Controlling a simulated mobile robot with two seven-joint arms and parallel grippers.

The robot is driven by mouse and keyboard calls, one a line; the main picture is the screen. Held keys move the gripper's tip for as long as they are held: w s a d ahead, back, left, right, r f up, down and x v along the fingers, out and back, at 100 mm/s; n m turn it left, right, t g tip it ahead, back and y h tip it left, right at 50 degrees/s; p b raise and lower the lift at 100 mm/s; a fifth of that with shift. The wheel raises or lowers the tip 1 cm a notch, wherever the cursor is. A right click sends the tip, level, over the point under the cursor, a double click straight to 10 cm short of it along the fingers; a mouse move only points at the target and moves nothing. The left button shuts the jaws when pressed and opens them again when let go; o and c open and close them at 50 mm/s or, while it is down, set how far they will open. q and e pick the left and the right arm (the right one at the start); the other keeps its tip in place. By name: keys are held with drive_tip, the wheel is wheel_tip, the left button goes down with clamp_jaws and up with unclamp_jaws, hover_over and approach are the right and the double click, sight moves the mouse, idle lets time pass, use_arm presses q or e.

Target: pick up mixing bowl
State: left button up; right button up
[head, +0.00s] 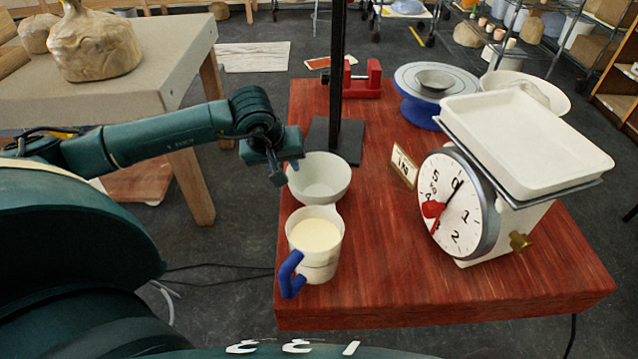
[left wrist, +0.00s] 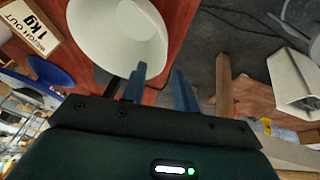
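The mixing bowl (head: 319,180) is white, upright and empty, near the left edge of the red table. My left gripper (head: 281,171) is at the bowl's left rim, pointing down. In the left wrist view, the bowl (left wrist: 118,38) is at upper left, and the fingers of the left gripper (left wrist: 158,88) are apart with nothing clamped between them. One finger overlaps the bowl's edge and the other is outside it. I cannot tell whether either touches the bowl. My right gripper is in neither view.
A jug (head: 315,245) with a blue handle and pale contents stands just in front of the bowl. A dark post (head: 337,70) rises behind it. A dial scale (head: 465,205) with a white tray (head: 525,135) and a small sign (head: 404,167) are to the right.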

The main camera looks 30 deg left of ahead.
sight(289, 174)
use_arm(q)
drive_tip(key=shift+p+x, duration=0.7)
drive_tip(key=shift+x, duration=2.3)
drive_tip(key=shift+a, duration=0.1)
drive_tip(key=shift+c, duration=0.4)
clamp_jaws()
